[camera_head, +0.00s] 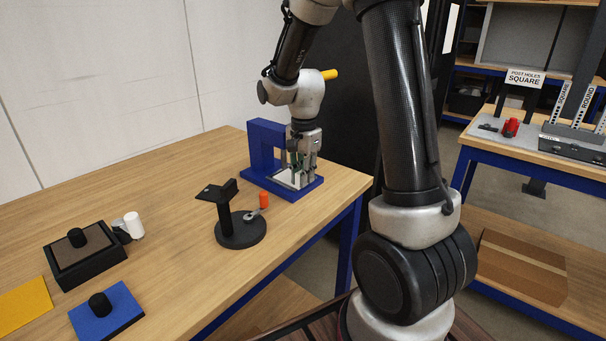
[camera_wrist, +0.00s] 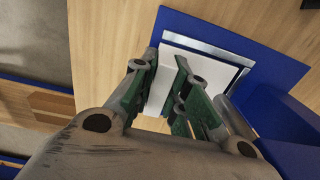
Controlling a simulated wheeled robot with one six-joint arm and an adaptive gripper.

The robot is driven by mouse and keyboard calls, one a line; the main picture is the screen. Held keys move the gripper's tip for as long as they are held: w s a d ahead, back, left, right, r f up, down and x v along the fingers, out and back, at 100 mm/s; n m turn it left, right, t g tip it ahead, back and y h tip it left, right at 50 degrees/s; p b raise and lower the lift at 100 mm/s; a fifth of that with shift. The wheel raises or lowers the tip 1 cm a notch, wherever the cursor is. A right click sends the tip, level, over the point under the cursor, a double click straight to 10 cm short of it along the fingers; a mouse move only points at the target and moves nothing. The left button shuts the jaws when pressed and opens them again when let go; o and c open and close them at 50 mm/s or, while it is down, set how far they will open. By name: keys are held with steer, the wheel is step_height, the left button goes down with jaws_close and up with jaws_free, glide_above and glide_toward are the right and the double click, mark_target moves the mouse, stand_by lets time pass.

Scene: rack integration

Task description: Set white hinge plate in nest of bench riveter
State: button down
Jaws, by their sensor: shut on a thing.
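The bench riveter (camera_head: 264,139) is a blue C-shaped frame on a blue base plate (camera_head: 315,187), near the table's far right corner. My gripper (camera_head: 299,170) points down over that base, in front of the upright. In the wrist view my gripper (camera_wrist: 161,72) has its green-padded fingers shut on the white hinge plate (camera_wrist: 204,72). The plate is flat and lies over the nest area, with a bright metal edge (camera_wrist: 208,48) of the nest along one side. The fingers hide part of the plate. I cannot tell whether it is fully seated.
A black round stand (camera_head: 240,233) with an orange-handled tool (camera_head: 263,200) stands nearby on the table. A black tray (camera_head: 85,262), a white cylinder (camera_head: 134,225), a blue block (camera_head: 107,312) and a yellow sheet (camera_head: 24,305) are at left. Another bench (camera_head: 560,165) is at right.

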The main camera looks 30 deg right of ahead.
steer(key=c, duration=1.4)
jaws_free()
step_height(320, 180, up, 12)
steer(key=s+r+n+t, duration=0.1)
steer(key=s+n, duration=0.3)
steer(key=s, duration=0.3)
steer(key=s+r+n+t, duration=0.1)
steer(key=s+r+n, duration=0.1)
steer(key=s+n, duration=0.3)
steer(key=s+d+r+n+t, duration=0.1)
steer(key=s+n, duration=0.3)
steer(key=s, duration=0.6)
steer(key=shift+s+r+n+t, duration=0.2)
steer(key=shift+s+n+t, duration=0.15)
steer(key=shift+t, duration=0.25)
